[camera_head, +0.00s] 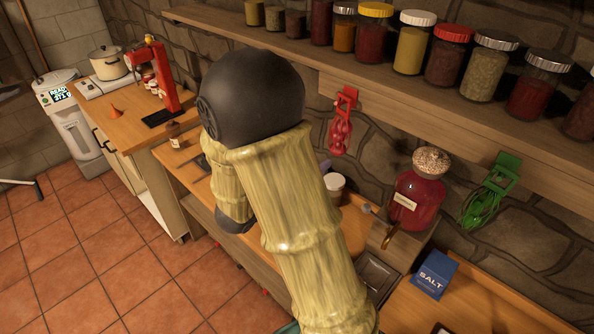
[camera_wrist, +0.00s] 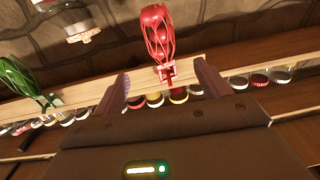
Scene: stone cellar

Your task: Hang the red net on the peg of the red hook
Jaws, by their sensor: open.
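The red hook (camera_head: 347,95) is fixed to the front edge of the wooden shelf, and the red net (camera_head: 340,136) hangs directly below it. In the wrist view, which is upside down, the red net (camera_wrist: 157,32) extends upward in the picture from the red hook (camera_wrist: 167,73). The net's loop appears to be at the hook, but the peg itself is too small to make out. My gripper (camera_wrist: 163,86) is open, its two fingers apart on either side of the hook in the picture, with nothing held between them. In the head view my arm hides the gripper.
A green hook (camera_head: 505,170) with a green net (camera_head: 483,206) hangs farther right on the shelf edge. Jars line the shelf (camera_head: 350,65) above.

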